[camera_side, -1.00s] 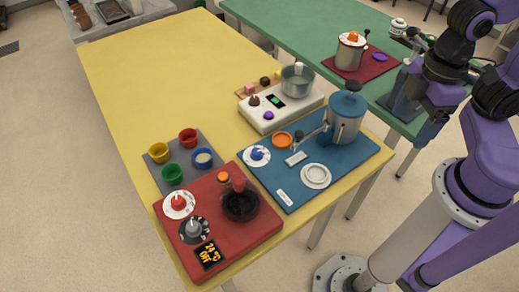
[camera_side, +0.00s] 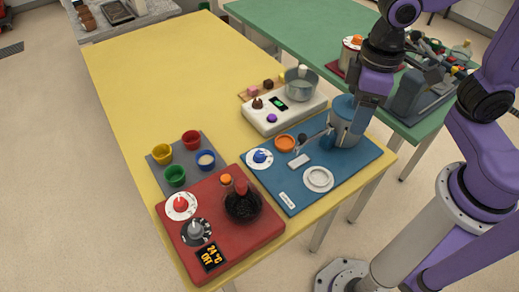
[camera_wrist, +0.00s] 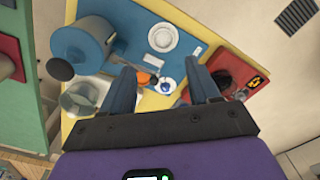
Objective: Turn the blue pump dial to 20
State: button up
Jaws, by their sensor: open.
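The blue pump dial (camera_side: 260,157) is a blue knob on a white round scale plate, at the left part of the blue board (camera_side: 292,201). In the wrist view the dial (camera_wrist: 167,86) lies small and far off, between my finger tips. Its numbers are too small to read. My gripper (camera_wrist: 165,80) is open and empty, high above the boards. In the side view it hangs at the upper right, over the blue pot (camera_side: 345,113), well to the right of the dial. The gap between gripper and pot cannot be judged there.
A red base (camera_side: 248,242) with red and grey dials is in front. A white hotplate (camera_side: 270,122) with a steel pot (camera_side: 299,83) stands behind. The yellow table's far left is clear.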

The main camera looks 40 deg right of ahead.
aim_at(260, 154)
jog(key=w+a+f+m, duration=0.2)
jog(key=w+a+m, duration=0.35)
jog(key=w, duration=0.35)
jog(key=w+a+f+m, duration=0.2)
jog(key=w+a+m, duration=0.35)
jog(key=w, duration=0.25)
jog(key=shift+n, duration=0.3)
jog(key=f, duration=1.7)
jog(key=shift+a+f, duration=0.1)
jog(key=shift+a, duration=0.15)
jog(key=c, duration=1)
